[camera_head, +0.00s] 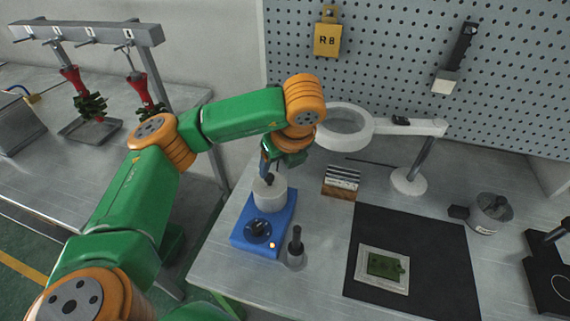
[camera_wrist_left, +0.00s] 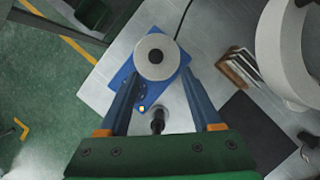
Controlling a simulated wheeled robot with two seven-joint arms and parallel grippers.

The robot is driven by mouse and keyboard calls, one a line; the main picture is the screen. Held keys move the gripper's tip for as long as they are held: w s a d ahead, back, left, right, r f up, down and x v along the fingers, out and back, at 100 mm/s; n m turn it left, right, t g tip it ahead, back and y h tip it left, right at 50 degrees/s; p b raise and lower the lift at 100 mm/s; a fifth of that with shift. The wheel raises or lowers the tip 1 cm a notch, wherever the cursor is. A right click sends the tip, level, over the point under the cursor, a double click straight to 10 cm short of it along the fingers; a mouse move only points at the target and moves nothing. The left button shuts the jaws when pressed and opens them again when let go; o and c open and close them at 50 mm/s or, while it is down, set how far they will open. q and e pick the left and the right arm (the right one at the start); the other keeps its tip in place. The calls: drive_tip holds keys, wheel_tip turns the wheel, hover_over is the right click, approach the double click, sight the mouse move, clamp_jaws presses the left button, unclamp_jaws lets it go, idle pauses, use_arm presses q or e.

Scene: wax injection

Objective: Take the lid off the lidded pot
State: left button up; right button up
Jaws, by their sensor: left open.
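A pale round pot (camera_head: 270,196) stands on a blue heater base with a dial. My left gripper (camera_head: 268,172) points down just above the pot. Its two blue fingers (camera_wrist_left: 158,76) are open and empty, one on either side of the knob in the wrist view. I cannot tell whether the fingertips touch the lid. In the head view the gripper hides part of the lid. My right gripper is not in view.
The blue base (camera_head: 243,236) has a lit orange lamp. A dark-handled tool (camera_head: 295,246) stands in front of it. A lamp magnifier (camera_head: 345,127) and a block rack (camera_head: 341,182) are near. A black mat (camera_head: 430,238) and a silver container (camera_head: 490,214) lie right.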

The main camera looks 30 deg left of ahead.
sight(269, 176)
use_arm(q)
drive_tip(key=shift+w+a+f, duration=0.2)
drive_tip(key=shift+w+f, duration=0.35)
drive_tip(key=shift+f, duration=0.15)
drive_tip(key=a+f, duration=0.1)
drive_tip(key=f, duration=0.1)
drive_tip(key=a+f, duration=0.1)
drive_tip(key=f, duration=0.1)
drive_tip(key=shift+s+a, duration=0.25)
drive_tip(key=shift+a, duration=0.1)
drive_tip(key=shift+w+f, duration=0.3)
drive_tip(key=shift+f, duration=0.05)
drive_tip(key=shift+s+r, duration=0.1)
clamp_jaws()
